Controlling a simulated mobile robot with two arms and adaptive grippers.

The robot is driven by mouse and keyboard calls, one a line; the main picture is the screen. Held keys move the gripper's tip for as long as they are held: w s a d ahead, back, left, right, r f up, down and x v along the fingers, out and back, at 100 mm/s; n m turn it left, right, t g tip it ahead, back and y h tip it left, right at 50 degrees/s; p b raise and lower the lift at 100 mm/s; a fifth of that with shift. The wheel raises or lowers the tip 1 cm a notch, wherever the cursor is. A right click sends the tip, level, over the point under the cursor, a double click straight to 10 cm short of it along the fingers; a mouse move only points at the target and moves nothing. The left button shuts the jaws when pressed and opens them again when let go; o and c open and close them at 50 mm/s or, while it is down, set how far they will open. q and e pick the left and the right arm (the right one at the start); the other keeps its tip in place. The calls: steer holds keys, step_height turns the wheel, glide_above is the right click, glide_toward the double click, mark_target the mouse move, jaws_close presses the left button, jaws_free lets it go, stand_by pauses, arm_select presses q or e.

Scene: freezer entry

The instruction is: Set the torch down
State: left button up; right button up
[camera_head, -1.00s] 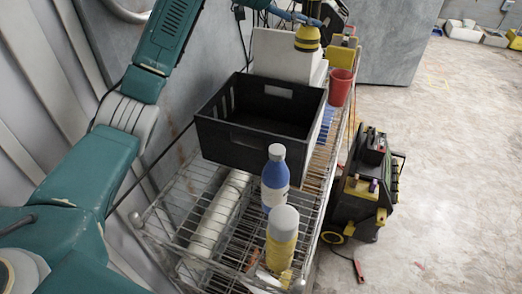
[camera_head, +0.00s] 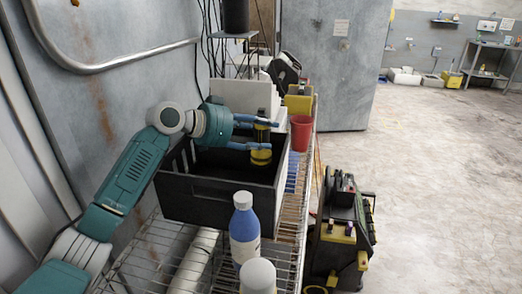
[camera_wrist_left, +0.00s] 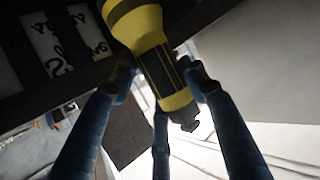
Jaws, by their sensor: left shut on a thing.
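My right gripper is not in view.
The crate stands on a wire rack (camera_head: 135,262). A blue and white bottle (camera_head: 244,228) and a white-capped container (camera_head: 258,277) stand in front of it. A red cup (camera_head: 301,133), a white box (camera_head: 243,98) and a yellow box (camera_head: 299,102) are behind. A black and yellow cart (camera_head: 342,235) stands on the floor at right.

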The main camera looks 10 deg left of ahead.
mark_target(256, 154)
arm_select(q)
step_height(256, 154, down, 2)
steer(key=shift+f, duration=0.1)
step_height(256, 154, down, 4)
steer(key=shift+r+p, duration=0.1)
steer(key=shift+p, duration=0.35)
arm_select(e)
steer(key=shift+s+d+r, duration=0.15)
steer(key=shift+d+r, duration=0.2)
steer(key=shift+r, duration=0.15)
arm_select(q)
steer(key=shift+f+b, duration=0.55)
steer(key=shift+f, duration=0.05)
steer(key=o, duration=1.4)
steer(key=shift+c, duration=0.2)
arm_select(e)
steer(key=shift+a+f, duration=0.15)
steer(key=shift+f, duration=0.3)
